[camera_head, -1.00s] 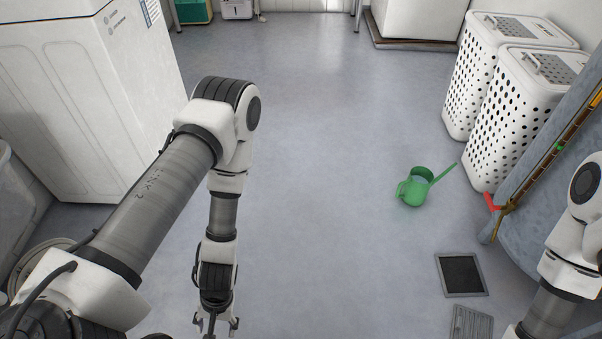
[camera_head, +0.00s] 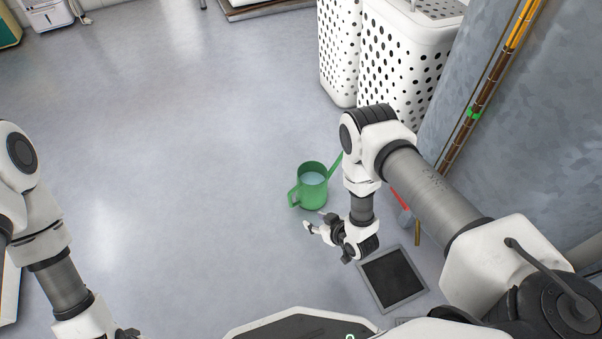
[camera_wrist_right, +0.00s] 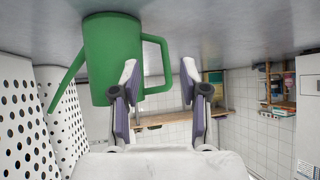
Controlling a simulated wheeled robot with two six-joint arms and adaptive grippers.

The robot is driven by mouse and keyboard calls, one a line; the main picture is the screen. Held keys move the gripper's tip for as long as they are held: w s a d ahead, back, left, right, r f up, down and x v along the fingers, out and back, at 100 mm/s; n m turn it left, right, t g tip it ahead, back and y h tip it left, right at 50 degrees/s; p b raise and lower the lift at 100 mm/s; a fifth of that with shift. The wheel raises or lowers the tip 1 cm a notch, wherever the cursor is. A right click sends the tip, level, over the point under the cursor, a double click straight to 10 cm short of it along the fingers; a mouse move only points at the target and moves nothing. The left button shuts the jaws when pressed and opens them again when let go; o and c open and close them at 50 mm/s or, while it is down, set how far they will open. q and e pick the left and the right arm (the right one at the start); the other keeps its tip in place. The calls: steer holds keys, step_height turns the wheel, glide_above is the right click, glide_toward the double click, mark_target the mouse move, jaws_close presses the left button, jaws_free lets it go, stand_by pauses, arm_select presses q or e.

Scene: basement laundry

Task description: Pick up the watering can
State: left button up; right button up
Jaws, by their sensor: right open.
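The green watering can (camera_head: 313,190) stands upright on the floor, with its handle toward the lower left and its spout toward the upper right, partly behind my right arm. Its inside looks pale blue. My right gripper (camera_head: 322,236) is open and empty, just on the near side of the can. In the right wrist view, the can (camera_wrist_right: 110,55) is upside down at upper left. Its handle shows between the open fingers of my right gripper (camera_wrist_right: 157,80); I cannot tell whether they touch. My left gripper (camera_head: 127,333) barely shows at the bottom edge.
White perforated hampers (camera_head: 405,60) stand beyond the can. A blue-grey panel (camera_head: 480,110) with a yellow-and-brown pole is at right. A dark square floor grate (camera_head: 392,278) lies below my right gripper. The floor to the left is clear.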

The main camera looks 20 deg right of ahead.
mark_target(292, 204)
steer(key=w+a+f+t+b, duration=0.1)
steer(key=w+b, duration=0.1)
steer(key=w, duration=0.1)
steer(key=w+a+f+n+t+y+b, duration=0.1)
steer(key=w+f+b, duration=0.1)
steer(key=w, duration=0.2)
steer(key=w+a+f+b, duration=0.1)
steer(key=w+a+b, duration=0.1)
steer(key=w, duration=0.1)
steer(key=shift+w+a+f+n+t+y, duration=0.1)
steer(key=shift+w+f+n+t+y, duration=0.2)
steer(key=shift+w+t+y, duration=0.1)
steer(key=shift+w+a+b, duration=0.1)
steer(key=shift+w+b, duration=0.2)
steer(key=shift+w, duration=0.1)
steer(key=shift+r, duration=0.2)
jaws_close()
steer(key=shift+w+r, duration=0.1)
